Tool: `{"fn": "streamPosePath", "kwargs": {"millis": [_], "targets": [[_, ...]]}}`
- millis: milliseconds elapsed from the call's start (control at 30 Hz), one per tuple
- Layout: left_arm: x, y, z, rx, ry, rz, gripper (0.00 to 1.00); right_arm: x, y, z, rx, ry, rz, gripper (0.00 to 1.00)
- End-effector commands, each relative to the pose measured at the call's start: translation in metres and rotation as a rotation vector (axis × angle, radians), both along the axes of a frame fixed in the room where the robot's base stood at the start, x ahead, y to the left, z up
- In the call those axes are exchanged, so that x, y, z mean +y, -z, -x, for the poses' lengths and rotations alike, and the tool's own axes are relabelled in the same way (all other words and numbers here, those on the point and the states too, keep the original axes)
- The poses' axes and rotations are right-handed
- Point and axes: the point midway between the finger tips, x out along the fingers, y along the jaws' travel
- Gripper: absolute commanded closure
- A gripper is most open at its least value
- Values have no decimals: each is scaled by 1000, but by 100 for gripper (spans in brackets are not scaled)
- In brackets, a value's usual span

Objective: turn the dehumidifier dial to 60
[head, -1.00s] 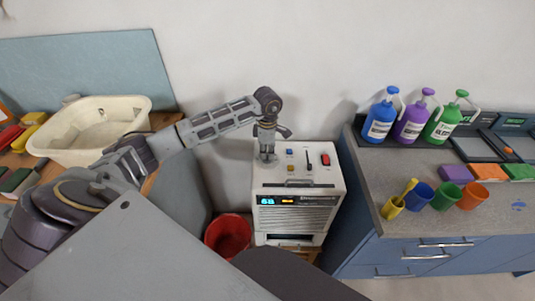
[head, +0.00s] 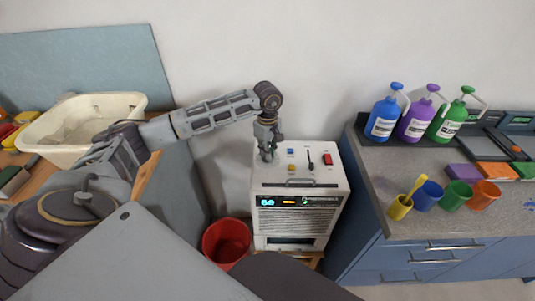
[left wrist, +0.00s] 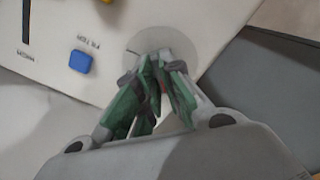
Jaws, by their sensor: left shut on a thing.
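The dehumidifier (head: 300,175) is a white box with a dark front grille and a top panel. Its lit blue display (head: 267,202) appears to read 60. My left gripper (head: 267,155) points down onto the top panel's left part. In the left wrist view, its green-padded fingers (left wrist: 160,75) are closed together over a pale round dial plate (left wrist: 140,42). The dial's knob is between the fingers and mostly hidden by them. My right gripper does not show.
On the top panel are a blue button (left wrist: 80,62), a slider (head: 310,160), a red switch (head: 328,159) and a yellow button (head: 291,167). A red bucket (head: 227,240) stands at lower left. The counter (head: 400,160) at right holds bottles and cups.

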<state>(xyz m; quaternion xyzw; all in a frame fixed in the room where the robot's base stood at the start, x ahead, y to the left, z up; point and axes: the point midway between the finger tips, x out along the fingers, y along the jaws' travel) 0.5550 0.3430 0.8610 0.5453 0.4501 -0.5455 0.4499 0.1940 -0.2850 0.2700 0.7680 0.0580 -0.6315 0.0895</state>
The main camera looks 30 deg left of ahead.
Motion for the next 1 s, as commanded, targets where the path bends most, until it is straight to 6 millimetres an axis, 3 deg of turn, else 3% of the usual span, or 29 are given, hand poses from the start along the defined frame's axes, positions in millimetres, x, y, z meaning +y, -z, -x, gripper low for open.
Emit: {"fn": "streamPosePath", "kwargs": {"millis": [567,600,767,1000], "targets": [[0,-1,-1,-2,45,0,100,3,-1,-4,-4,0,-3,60],[0,-1,-1,-2,45,0,90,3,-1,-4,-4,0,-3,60],[0,-1,0,-1,44,0,70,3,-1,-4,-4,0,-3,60],[0,0,0,0,44,0,70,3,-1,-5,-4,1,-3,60]]}}
